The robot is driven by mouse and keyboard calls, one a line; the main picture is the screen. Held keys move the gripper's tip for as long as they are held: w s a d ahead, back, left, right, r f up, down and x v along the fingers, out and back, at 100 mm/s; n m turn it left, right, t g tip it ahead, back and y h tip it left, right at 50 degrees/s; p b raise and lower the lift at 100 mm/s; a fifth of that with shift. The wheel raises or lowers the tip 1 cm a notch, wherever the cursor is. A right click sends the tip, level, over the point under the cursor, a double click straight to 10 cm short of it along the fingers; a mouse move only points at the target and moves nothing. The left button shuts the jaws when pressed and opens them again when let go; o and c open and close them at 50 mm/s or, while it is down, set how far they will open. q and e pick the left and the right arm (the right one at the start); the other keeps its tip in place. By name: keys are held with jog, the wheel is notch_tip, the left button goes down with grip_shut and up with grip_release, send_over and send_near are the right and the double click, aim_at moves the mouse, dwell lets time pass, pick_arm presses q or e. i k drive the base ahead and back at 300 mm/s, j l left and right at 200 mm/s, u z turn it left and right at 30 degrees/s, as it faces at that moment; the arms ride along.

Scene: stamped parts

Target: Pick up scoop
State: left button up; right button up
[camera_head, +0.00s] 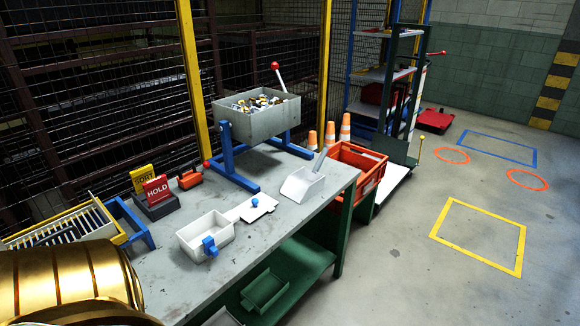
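The scoop (302,186) is light grey or white, with an open pan and a grey handle (320,160) rising up and to the right. It rests on the grey workbench (250,240), close to its right end. Nothing touches the scoop's handle. A gold rounded part of my own body fills the lower left corner of the head view. Neither of my grippers shows in this view.
A grey bin (262,120) of small parts sits on a blue stand behind the scoop. A white box (205,236), a lid with a blue knob (257,208) and a red HOLD sign (156,189) are to the left. An orange crate (362,160) stands beyond the bench's right end.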

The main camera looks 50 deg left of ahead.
aim_at(300, 186)
jog(key=i+u, duration=0.35)
jog(key=i, duration=0.2)
jog(key=i+l+u, duration=0.15)
jog(key=i+u, duration=0.15)
jog(key=i, duration=0.2)
jog(key=i+l+u, duration=0.35)
jog(key=i, duration=0.15)
